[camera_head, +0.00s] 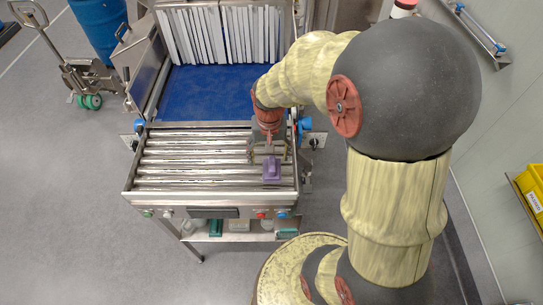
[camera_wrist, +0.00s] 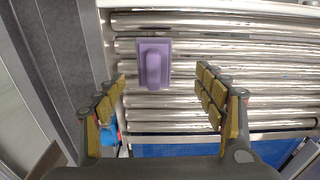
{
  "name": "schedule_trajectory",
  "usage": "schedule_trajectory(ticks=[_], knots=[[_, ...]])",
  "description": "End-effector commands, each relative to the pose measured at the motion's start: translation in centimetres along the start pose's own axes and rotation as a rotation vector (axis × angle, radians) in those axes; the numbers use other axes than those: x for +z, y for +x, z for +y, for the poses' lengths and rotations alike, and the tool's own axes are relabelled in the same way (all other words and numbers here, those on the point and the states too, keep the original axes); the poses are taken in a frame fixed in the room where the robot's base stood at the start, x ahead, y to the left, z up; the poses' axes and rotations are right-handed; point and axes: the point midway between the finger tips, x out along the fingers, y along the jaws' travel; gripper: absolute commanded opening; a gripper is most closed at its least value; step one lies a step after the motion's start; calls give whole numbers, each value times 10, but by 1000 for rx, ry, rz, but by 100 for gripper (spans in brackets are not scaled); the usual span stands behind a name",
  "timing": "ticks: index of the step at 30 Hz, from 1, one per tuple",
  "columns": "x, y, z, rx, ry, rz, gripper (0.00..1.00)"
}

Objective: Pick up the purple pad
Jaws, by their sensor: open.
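The purple pad (camera_head: 272,168) lies on the metal rollers near the right side of the conveyor in the head view. In the wrist view the pad (camera_wrist: 154,63) shows a flat rectangular base with a raised rounded handle. It sits ahead of my gripper (camera_wrist: 167,92), left of the midline between the two fingers. The fingers are spread wide with nothing between their pads. In the head view my gripper (camera_head: 267,147) is just behind the pad, partly hidden by my wrist. I cannot tell the height of the fingers above the rollers.
The roller bed (camera_head: 190,160) is otherwise bare. Behind it are a blue belt (camera_head: 207,92) and hanging strip curtains (camera_head: 222,35). A metal side rail (camera_wrist: 98,45) runs close to the pad. A pallet jack (camera_head: 88,75) and blue drum (camera_head: 100,25) stand at left, yellow bins (camera_head: 532,185) at right.

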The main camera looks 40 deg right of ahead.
Motion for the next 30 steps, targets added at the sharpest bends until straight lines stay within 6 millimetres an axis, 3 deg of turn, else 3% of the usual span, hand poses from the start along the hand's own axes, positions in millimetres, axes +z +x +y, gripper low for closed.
schedule_trajectory(ticks=[8,24,30], knots=[[-5,14,9,13,50,-42,70],[-10,79,11,12,50,-41,70],[-11,87,10,11,49,-37,70]])
